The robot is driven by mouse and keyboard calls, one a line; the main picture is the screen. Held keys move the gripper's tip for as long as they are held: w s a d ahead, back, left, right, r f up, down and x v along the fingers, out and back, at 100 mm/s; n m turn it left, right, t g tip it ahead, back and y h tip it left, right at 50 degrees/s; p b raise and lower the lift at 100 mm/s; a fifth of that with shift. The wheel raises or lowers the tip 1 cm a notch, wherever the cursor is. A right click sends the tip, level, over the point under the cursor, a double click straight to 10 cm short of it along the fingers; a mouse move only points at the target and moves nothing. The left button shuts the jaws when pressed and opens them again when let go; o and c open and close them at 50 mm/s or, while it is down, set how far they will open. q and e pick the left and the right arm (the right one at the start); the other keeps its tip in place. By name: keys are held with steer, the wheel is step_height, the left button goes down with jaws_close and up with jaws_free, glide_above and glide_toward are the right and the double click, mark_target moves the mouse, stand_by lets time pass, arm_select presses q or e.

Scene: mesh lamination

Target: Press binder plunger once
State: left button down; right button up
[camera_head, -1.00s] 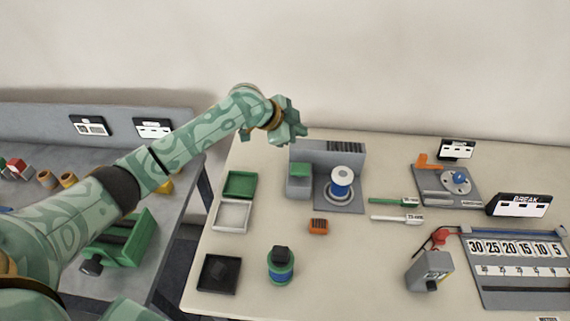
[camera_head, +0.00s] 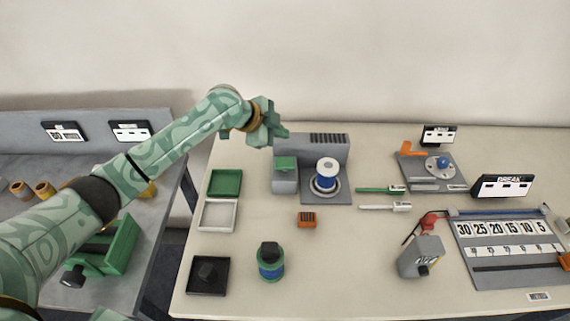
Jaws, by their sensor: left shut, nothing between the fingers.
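A grey machine (camera_head: 312,148) stands at the back left of the cream table. A green block (camera_head: 285,163) sits on its left part and looks like the binder plunger. A blue-sided cup with a white top (camera_head: 326,175) stands on the machine's base plate, right of the green block. My left gripper (camera_head: 274,131) is up at the back, just above and slightly left of the green block in the picture. It is shut and empty, with no visible contact with the block. My right gripper is not in view.
A green tray (camera_head: 225,183), a white tray (camera_head: 217,215) and a black tray (camera_head: 208,275) line the table's left side. A blue-green jar (camera_head: 270,262) and an orange block (camera_head: 307,220) stand in front. A numbered board (camera_head: 510,245) lies at the right.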

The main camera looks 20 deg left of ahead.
arm_select(q)
steer(key=b, duration=0.5)
glide_above(291, 158)
steer(key=s+a, duration=0.2)
steer(key=s, duration=0.1)
steer(key=f, duration=0.5)
steer(key=shift+w+a+f, duration=0.1)
steer(key=shift+w+f, duration=0.1)
steer(key=shift+f, duration=0.85)
steer(key=shift+f, duration=0.15)
steer(key=shift+f, duration=0.3)
